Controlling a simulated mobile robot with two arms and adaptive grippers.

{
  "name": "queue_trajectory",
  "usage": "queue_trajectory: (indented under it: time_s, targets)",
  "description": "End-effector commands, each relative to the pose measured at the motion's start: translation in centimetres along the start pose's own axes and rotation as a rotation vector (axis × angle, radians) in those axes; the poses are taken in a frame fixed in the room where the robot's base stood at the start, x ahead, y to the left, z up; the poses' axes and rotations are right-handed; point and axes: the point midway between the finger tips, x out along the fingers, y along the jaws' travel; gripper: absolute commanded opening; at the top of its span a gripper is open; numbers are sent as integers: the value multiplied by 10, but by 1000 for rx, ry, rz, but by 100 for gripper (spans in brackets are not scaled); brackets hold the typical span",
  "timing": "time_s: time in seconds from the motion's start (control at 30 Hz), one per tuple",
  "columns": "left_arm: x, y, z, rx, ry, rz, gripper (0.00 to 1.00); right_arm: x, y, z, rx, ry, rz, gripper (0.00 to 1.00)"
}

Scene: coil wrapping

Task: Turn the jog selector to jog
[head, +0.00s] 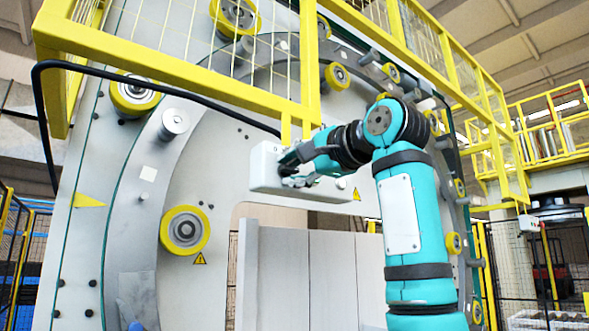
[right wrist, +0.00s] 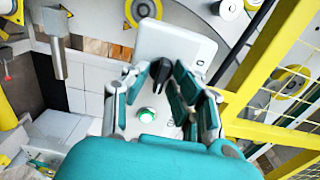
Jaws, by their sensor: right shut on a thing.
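A light grey control box (head: 264,165) hangs below the yellow guard frame at the middle of the head view. Its face also shows in the right wrist view (right wrist: 176,42). A black selector knob (right wrist: 161,74) stands out from this face, with a lit green button (right wrist: 147,114) beside it. My right gripper (head: 292,168) is at the front of the box, and its fingers (right wrist: 160,84) are shut on the black knob. The fingers cover part of the knob and of the panel, and I cannot read the selector's position.
A large grey ring machine with yellow rollers (head: 185,230) stands behind the box. A yellow guard frame (head: 170,66) runs above it, and a black cable (head: 150,85) arcs to the box. Grey panels (head: 310,275) stand below. Yellow bars (right wrist: 250,80) are close to the gripper's right in the wrist view.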

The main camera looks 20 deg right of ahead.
Motion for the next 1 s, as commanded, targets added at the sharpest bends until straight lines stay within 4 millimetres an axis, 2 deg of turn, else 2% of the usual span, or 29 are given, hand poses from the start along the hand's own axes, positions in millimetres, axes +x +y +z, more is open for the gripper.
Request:
queue_trajectory:
  time_s: [0.1, 0.13, 0.2, 0.47, 0.57, 0.67, 1.0]
  targets:
    - [0, 0, 0, 0, 0, 0, 40, 0, 0, 0, 1, 1, -1, 0]
    - [0, 0, 0, 0, 0, 0, 40, 0, 0, 0, 1, 1, -1, 26]
    - [0, 0, 0, 0, 0, 0, 40, 0, 0, 0, 0, 1, -1, 32]
    - [0, 0, 1, 0, -1, 0, 40, -1, 0, 0, -1, 1, -1, 32]
    - [0, 0, 1, 0, -1, 0, 40, -8, -1, 0, -1, 0, -3, 32]
    - [0, 0, 1, 0, -1, 0, 40, -24, -1, -1, -2, 1, -5, 32]
    - [0, 0, 0, 0, 0, 0, 40, -94, 0, -1, -1, 2, -5, 32]
